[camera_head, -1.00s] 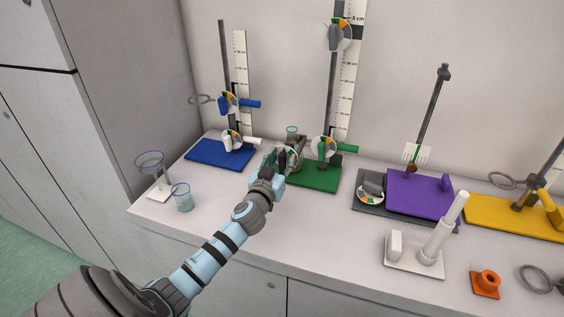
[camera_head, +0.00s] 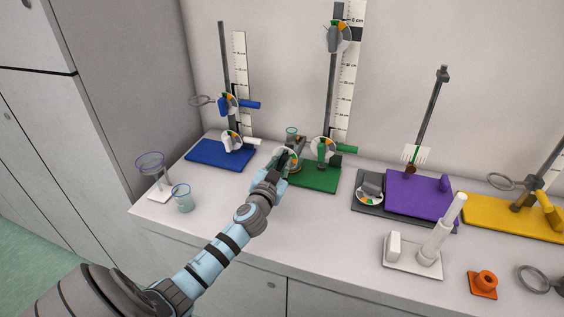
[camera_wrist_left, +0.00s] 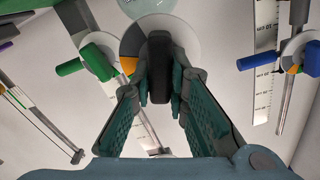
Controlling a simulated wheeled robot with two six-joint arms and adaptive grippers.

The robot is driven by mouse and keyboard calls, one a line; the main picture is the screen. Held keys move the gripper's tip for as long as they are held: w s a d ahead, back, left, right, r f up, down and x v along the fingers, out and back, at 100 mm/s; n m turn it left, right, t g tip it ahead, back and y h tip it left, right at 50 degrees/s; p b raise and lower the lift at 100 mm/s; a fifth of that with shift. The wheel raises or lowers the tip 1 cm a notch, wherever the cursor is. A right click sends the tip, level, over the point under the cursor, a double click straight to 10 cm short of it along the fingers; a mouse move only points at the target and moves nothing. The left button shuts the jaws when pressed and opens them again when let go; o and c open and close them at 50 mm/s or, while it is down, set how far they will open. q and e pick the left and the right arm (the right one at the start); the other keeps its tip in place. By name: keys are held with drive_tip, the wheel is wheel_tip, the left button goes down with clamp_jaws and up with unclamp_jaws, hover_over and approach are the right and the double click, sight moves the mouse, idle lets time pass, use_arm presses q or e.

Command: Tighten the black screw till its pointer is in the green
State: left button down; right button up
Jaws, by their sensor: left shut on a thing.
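The black screw (camera_wrist_left: 158,68) stands in front of a round dial (camera_wrist_left: 185,38) in the left wrist view. My left gripper (camera_wrist_left: 159,88) is shut on the black screw, one finger on each side of it. An orange patch of the dial shows just left of the screw; the green part and the pointer cannot be made out. In the head view my left gripper (camera_head: 279,163) is at the left end of the green base (camera_head: 318,181), and hides the screw and part of its dial (camera_head: 291,153). My right gripper is out of view.
The green-handled screw (camera_head: 347,149) is close on the right, the white screw (camera_head: 252,141) and blue base (camera_head: 218,155) on the left. The bench front below the gripper is clear.

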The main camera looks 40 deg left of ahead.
use_arm(q)
drive_tip(key=shift+m, duration=1)
drive_tip(key=shift+w+d+f+m+p, duration=0.15)
drive_tip(key=shift+m+p, duration=0.15)
drive_tip(key=shift+m, duration=0.7)
drive_tip(key=c, duration=1.5)
unclamp_jaws()
drive_tip(key=shift+s, duration=0.2)
drive_tip(key=v, duration=1.2)
drive_tip(key=shift+w, duration=0.1)
